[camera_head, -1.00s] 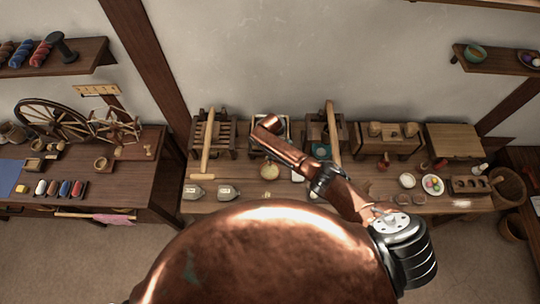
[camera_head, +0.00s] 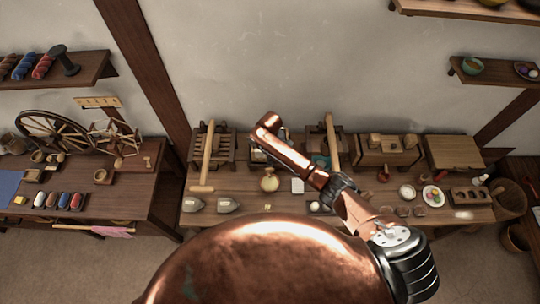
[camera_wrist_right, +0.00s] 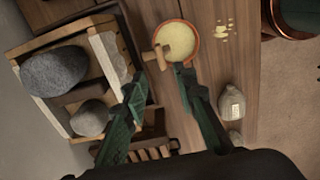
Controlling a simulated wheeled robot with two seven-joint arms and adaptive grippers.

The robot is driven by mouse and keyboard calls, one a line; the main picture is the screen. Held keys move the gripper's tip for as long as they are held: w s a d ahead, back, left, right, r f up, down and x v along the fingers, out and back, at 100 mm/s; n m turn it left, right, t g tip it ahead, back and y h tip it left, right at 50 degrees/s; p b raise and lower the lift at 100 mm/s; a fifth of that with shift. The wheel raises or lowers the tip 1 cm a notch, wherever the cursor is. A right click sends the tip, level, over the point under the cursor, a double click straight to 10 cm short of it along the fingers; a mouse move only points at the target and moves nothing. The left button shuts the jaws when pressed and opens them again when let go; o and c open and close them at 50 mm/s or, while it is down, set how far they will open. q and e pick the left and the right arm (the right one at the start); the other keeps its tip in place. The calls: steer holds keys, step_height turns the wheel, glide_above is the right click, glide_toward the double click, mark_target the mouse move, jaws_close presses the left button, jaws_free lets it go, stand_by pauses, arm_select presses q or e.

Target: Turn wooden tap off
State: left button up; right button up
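The wooden tap (camera_wrist_right: 157,56) is a small tan T-shaped piece in the right wrist view. It sits between a wooden-framed box (camera_wrist_right: 103,25) holding grey stones and a round bowl (camera_wrist_right: 196,29) with pale yellow contents. My right gripper (camera_wrist_right: 160,80) is open, its two dark green fingers apart, with the tap just beyond the fingertips. I see no contact with the tap. In the head view the bowl (camera_head: 270,181) shows on the bench, and my right arm covers part of the box behind it. The right gripper's fingers are hidden there. My left gripper is not in view.
A plate of coloured balls (camera_head: 432,196) and a holed wooden block (camera_head: 470,196) are at the right. A table with a spinning wheel (camera_head: 55,135) stands left. Yellow crumbs (camera_wrist_right: 224,32) lie beside the bowl.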

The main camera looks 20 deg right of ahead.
steer(key=shift+r, duration=1.6)
